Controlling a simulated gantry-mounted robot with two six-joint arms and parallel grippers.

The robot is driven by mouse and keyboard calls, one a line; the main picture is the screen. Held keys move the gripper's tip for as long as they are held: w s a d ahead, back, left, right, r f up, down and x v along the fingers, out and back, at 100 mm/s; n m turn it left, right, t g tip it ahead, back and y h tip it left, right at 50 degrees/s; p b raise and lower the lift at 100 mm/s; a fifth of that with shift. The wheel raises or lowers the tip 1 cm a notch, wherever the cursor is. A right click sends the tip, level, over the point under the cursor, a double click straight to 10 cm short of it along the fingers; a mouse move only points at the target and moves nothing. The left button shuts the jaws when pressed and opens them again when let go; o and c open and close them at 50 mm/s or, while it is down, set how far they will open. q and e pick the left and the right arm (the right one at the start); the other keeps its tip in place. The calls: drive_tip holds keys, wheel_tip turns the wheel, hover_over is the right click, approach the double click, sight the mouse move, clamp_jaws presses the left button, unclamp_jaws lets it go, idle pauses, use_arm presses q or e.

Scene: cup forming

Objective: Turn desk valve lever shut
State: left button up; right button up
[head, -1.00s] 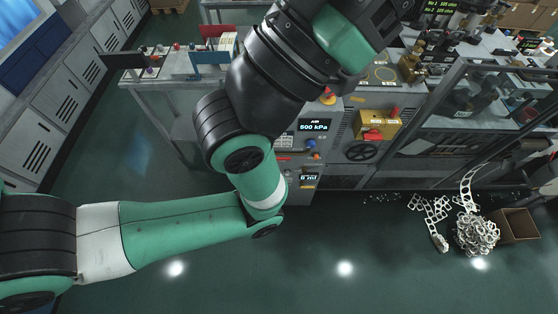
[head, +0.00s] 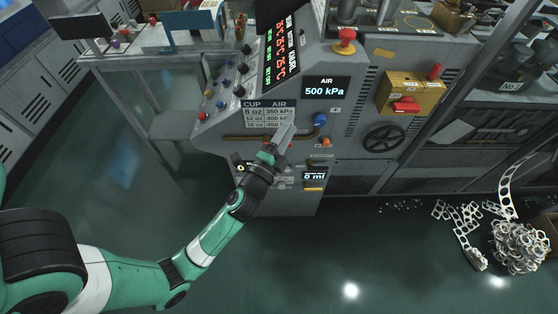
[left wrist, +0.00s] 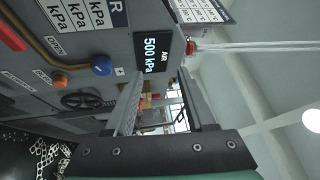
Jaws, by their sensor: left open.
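My left gripper (head: 286,134) is in front of the console's front panel (head: 225,172), just below the cup and air table, and covers part of the panel. In the left wrist view its two fingers (left wrist: 162,92) are apart with nothing held between them. A red bar (left wrist: 12,35), which may be the desk valve lever, shows at the upper left of that view, outside the fingers. In the head view the gripper largely hides that area. I cannot tell whether gripper and panel touch. My right gripper is not in view.
A blue knob (head: 319,119) and an orange knob (head: 326,142) sit just right of the gripper. Farther right are a black handwheel (head: 386,139) and a yellow box (head: 411,91) with a red handle. A display (head: 325,88) reads 500 kPa. The floor below is open.

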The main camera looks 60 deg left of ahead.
use_arm(q)
drive_tip(key=s+a+f+g+b, duration=0.2)
drive_tip(key=s+f+b, duration=0.15)
drive_tip(key=f, duration=0.65)
drive_tip(key=s+a+f+g+b, duration=0.1)
drive_tip(key=s+f+b, duration=0.3)
drive_tip(key=f, duration=0.7)
drive_tip(key=shift+n, duration=0.3)
drive_tip(key=x, duration=1.2)
drive_tip(key=shift+w+a+r+b, duration=0.2)
drive_tip(key=shift+r+b, duration=0.1)
drive_tip(key=shift+r, duration=0.1)
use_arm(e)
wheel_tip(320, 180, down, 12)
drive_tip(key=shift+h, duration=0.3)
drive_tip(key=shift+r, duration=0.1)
use_arm(q)
clamp_jaws()
